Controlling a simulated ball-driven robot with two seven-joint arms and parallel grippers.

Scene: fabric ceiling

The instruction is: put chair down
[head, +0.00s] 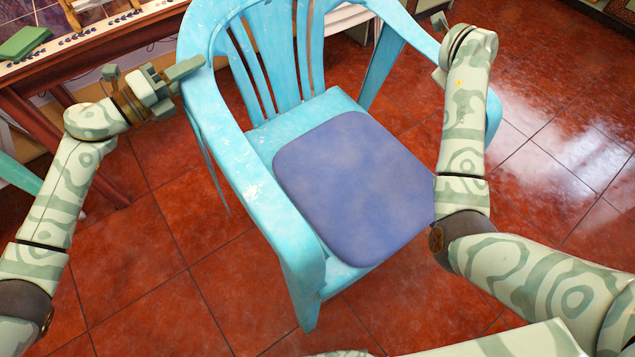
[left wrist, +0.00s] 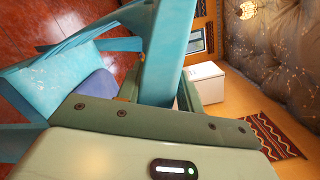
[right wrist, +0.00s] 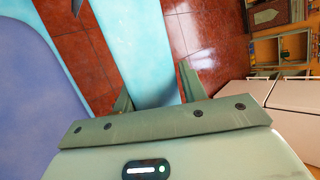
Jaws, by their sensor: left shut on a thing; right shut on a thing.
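A light-blue plastic chair (head: 262,178) with worn white patches fills the middle of the head view, tilted in the picture. A blue-purple cushion (head: 350,185) lies on its seat. My left gripper (head: 186,76) is at the chair's left armrest; in the left wrist view the armrest (left wrist: 170,50) passes between its fingers. My right gripper (head: 440,48) is at the right armrest, its fingers partly hidden by my arm. In the right wrist view the right armrest (right wrist: 140,50) runs between the fingers. I cannot tell whether the chair's legs touch the floor.
A wooden table (head: 100,42) stands at the upper left with a green book (head: 24,42) on it. Red tiled floor (head: 150,240) is open around the chair. A white box-like unit (right wrist: 295,105) shows at the right wrist view's right edge.

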